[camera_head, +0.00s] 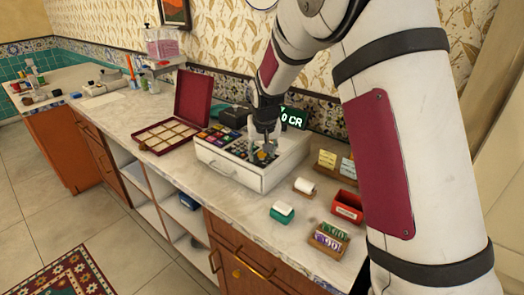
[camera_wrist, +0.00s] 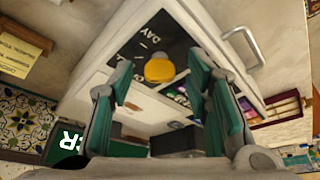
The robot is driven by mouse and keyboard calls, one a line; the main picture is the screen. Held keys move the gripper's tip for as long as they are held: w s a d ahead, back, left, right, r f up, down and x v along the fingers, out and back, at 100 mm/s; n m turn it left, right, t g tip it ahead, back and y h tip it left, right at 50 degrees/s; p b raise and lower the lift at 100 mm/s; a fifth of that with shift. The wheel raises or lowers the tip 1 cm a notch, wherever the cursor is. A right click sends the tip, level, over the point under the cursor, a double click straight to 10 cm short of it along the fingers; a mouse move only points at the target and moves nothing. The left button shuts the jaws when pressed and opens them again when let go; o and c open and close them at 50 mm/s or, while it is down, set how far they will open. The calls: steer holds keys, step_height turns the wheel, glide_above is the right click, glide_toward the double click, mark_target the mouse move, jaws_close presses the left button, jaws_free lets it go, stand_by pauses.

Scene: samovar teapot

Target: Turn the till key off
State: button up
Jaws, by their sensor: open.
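The till (camera_head: 232,172) is a white box with a drawer handle and a dark top panel, on the counter. Its yellow key (camera_wrist: 158,70) sits on the dark panel in the wrist view, beside white lettering that includes "DAY". A small yellow spot, likely the key (camera_head: 261,156), shows under my gripper in the head view. My gripper (camera_wrist: 165,100) is open, its teal-padded fingers apart to the left and right. The key appears between and beyond the fingertips; I cannot tell whether they touch it. In the head view my gripper (camera_head: 265,138) points down over the till top.
A lit green display (camera_head: 293,118) stands behind the till. An open maroon box (camera_head: 166,136) is at its left. A paper roll (camera_head: 305,186), a teal-and-white item (camera_head: 282,212), a red box (camera_head: 347,206) and a banknote tray (camera_head: 328,239) are at its right.

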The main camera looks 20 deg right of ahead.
jaws_close()
steer(key=shift+d+n, duration=0.15)
steer(key=shift+n, duration=0.25)
steer(key=n+y, duration=0.1)
steer(key=n, duration=0.1)
steer(key=shift+d+n, duration=0.15)
steer(key=shift+n, duration=0.25)
steer(key=n+y, duration=0.1)
steer(key=n, duration=0.1)
steer(key=n+y+p, duration=0.1)
steer(key=n, duration=0.2)
steer(key=shift+w+g, duration=0.1)
steer(key=shift+g, duration=0.2)
steer(key=shift+n, duration=0.3)
